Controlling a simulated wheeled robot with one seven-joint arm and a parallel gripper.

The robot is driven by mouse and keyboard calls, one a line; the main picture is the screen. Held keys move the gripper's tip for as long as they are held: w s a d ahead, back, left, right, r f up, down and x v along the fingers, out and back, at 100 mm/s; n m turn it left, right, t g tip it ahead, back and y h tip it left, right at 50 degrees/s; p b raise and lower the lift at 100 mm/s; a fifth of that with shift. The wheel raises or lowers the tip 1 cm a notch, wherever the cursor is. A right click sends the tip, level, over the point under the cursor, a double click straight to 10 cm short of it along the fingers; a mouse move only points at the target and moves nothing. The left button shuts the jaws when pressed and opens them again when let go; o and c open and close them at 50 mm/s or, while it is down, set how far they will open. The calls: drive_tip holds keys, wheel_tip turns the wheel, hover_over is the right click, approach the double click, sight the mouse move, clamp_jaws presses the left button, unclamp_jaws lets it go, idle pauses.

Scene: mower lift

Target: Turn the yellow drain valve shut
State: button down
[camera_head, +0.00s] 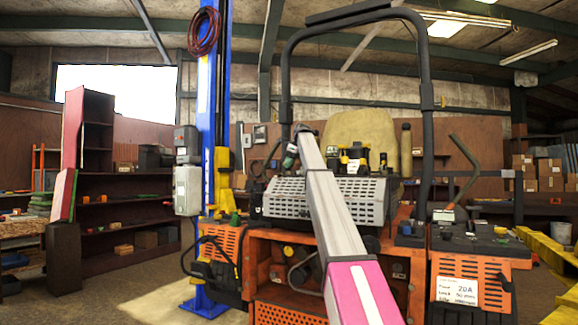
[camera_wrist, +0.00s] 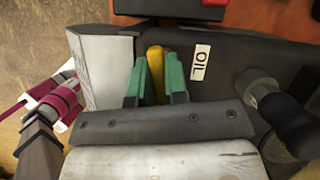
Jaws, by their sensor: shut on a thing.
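In the wrist view the yellow drain valve (camera_wrist: 156,72) is a narrow yellow handle seen between the two green fingers of my gripper (camera_wrist: 158,66). The fingers are closed on it from both sides. They hide part of the handle, and its base is out of sight. The handle stands close to a dark panel with a white OIL label (camera_wrist: 200,62) just to its right. In the head view my arm reaches up over the orange mower (camera_head: 285,265), and I cannot make out the valve there.
In the wrist view a black cylindrical part (camera_wrist: 285,115) lies close on the right and a pale grey block (camera_wrist: 108,70) on the left. In the head view a black roll bar (camera_head: 425,95) arches over the mower, and a blue lift post (camera_head: 208,100) stands on its left.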

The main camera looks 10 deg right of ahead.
drive_tip(key=shift+m+t, duration=0.4)
drive_tip(key=shift+m, duration=0.8)
drive_tip(key=shift+h, duration=0.3)
drive_tip(key=c, duration=1.1)
unclamp_jaws()
drive_tip(key=shift+c, duration=0.2)
drive_tip(key=shift+r, duration=0.1)
drive_tip(key=v, duration=1)
drive_tip(key=shift+r, duration=0.25)
